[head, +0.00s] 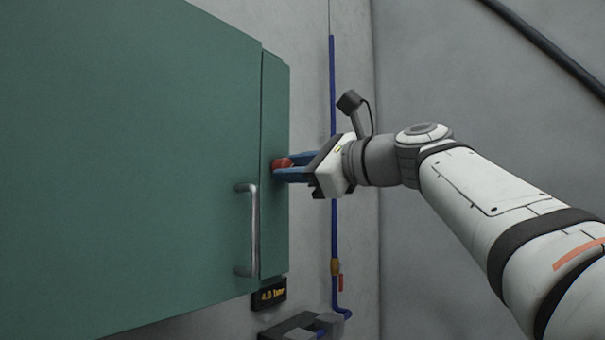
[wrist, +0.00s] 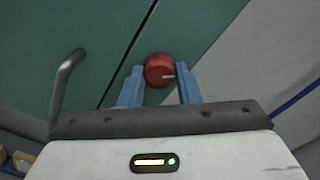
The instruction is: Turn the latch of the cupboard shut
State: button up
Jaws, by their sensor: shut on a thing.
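The green cupboard (head: 130,150) fills the left of the head view, its door flush with the narrow side strip along a thin seam. The red round latch knob (head: 283,163) sits on that strip, right of the seam. In the wrist view the knob (wrist: 159,70) shows a short pale mark on its right half. My gripper (head: 287,168) comes from the right, its blue fingers shut on the knob. In the wrist view the fingers (wrist: 158,83) stand on either side of the knob. The knob's far side is hidden.
A metal bar handle (head: 252,230) is on the door, left of the seam; it also shows in the wrist view (wrist: 66,82). A blue pipe (head: 333,230) runs down the wall behind my gripper.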

jog(key=n+b, duration=0.3)
jog(key=n, duration=0.7)
jog(key=shift+r+b, duration=0.15)
jog(key=shift+b, duration=0.2)
jog(key=shift+s+r+n, duration=0.1)
jog(key=shift+n, duration=0.2)
jog(key=o, duration=1)
jog(key=shift+a+f, duration=0.2)
jog(key=shift+a, duration=0.05)
jog(key=shift+c, duration=0.2)
jog(key=shift+d, duration=0.1)
jog(key=shift+w, duration=0.2)
jog(key=b+v, duration=0.2)
jog(key=v, duration=0.5)
jog(key=shift+s+d, duration=0.3)
